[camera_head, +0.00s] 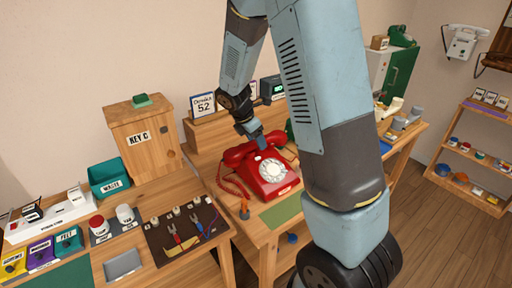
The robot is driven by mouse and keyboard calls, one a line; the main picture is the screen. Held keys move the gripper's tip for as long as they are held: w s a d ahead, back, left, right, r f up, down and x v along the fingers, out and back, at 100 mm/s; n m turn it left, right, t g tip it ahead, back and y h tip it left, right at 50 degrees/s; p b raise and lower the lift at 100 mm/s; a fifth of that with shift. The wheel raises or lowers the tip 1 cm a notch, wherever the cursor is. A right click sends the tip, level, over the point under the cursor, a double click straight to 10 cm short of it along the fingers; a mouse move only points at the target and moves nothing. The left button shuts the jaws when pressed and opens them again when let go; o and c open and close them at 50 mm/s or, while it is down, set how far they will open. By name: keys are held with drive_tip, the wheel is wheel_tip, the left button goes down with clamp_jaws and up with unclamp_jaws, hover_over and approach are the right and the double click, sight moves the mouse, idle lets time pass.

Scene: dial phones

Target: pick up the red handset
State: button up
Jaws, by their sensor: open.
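A red dial phone (272,175) with a white dial stands on the wooden desk in the middle of the view. Its red handset (240,154) lies across the top of the phone, and a coiled red cord hangs at the left side. My gripper (259,141) is above the handset, pointing down near its middle, and partly covers it. The fingertips are small here, and I cannot tell whether they touch the handset. My arm hides the area to the right of the phone.
A small orange item (244,209) stands at the desk's front left. A green mat (283,211) lies in front of the phone. A wooden key box (143,140) and a tool board (186,231) are on the left table.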

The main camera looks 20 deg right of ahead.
drive_tip(key=shift+x, duration=0.9)
